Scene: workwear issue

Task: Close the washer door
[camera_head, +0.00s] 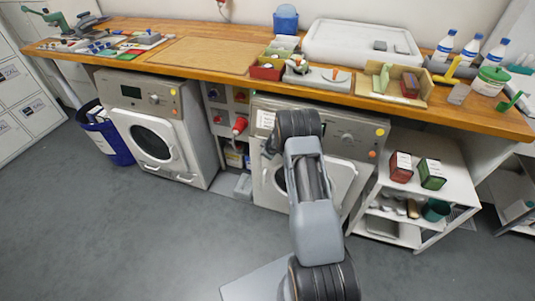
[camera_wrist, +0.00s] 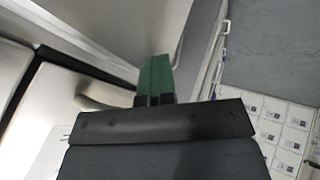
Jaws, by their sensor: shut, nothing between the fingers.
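Two white washers stand under the wooden counter. The left washer (camera_head: 190,117) has a squarish white door (camera_head: 175,160) with a dark round window; I cannot tell whether it is fully shut. The right washer (camera_head: 362,133) is partly hidden behind my arm. Its white door (camera_head: 341,178) shows on both sides of the arm, with part of a dark round window at left; its open or shut state is unclear. My gripper shows green fingertips (camera_wrist: 154,78) in the wrist view, shut and empty, near pale appliance panels. In the head view it is mostly hidden by my wrist at the right washer.
A blue bin (camera_head: 105,137) stands left of the left washer. A shelf unit (camera_head: 430,160) with red and green containers is at the right. The counter (camera_head: 130,62) holds trays, boxes and bottles. The grey floor (camera_head: 150,230) at front left is clear.

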